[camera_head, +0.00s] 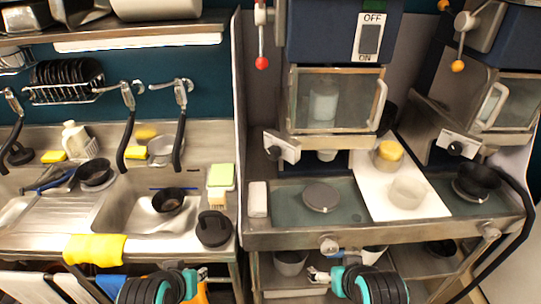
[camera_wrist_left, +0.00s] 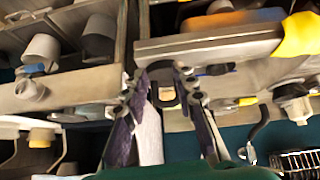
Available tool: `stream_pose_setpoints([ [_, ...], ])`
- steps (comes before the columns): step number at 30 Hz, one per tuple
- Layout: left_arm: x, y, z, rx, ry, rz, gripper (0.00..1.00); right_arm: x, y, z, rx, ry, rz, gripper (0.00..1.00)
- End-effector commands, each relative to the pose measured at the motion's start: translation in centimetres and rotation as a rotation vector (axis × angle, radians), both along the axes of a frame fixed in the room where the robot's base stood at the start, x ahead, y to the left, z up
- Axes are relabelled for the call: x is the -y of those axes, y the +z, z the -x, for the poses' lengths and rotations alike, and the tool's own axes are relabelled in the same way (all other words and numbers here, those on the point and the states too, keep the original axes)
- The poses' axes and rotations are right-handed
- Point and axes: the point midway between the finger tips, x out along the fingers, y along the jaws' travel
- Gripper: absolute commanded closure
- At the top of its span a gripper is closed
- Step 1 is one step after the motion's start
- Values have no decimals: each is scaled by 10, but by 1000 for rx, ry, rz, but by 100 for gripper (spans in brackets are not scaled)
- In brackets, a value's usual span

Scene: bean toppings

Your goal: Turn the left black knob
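The left black knob (camera_head: 274,153) sits on a white mount (camera_head: 285,145) on the front of the left blue machine, below its glass door. A second black knob (camera_head: 455,148) is on the right machine. My left gripper (camera_head: 201,273) is low in front of the sink counter, well below and left of the left knob. In the left wrist view its two fingers (camera_wrist_left: 160,82) are apart with nothing between them. My right gripper (camera_head: 318,275) is low in front of the machine counter, below the left knob and apart from it. Its fingers are too small to judge.
The machine counter's front edge (camera_head: 390,232) lies between the right gripper and the knob. A round grey lid (camera_head: 320,196) and a white board (camera_head: 380,175) are on this counter. Bowls (camera_head: 290,262) stand on the shelf below. A yellow cloth (camera_head: 95,249) hangs at the sink's edge.

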Motion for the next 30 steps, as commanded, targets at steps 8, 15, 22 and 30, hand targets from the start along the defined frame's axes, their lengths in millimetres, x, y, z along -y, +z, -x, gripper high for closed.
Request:
stream_pose_setpoints([
  [8, 87, 47, -77, -42, 383, 782, 43, 0, 24, 0, 0, 0, 0, 6],
  [15, 144, 112, -157, -340, 802, 1679, 43, 0, 46, 0, 0, 0, 0, 6],
  [22, 148, 148, -197, -682, 1018, 2182, 43, 0, 56, 0, 0, 0, 0, 6],
  [30, 157, 153, -216, -781, 1057, 2281, 43, 0, 54, 0, 0, 0, 0, 6],
])
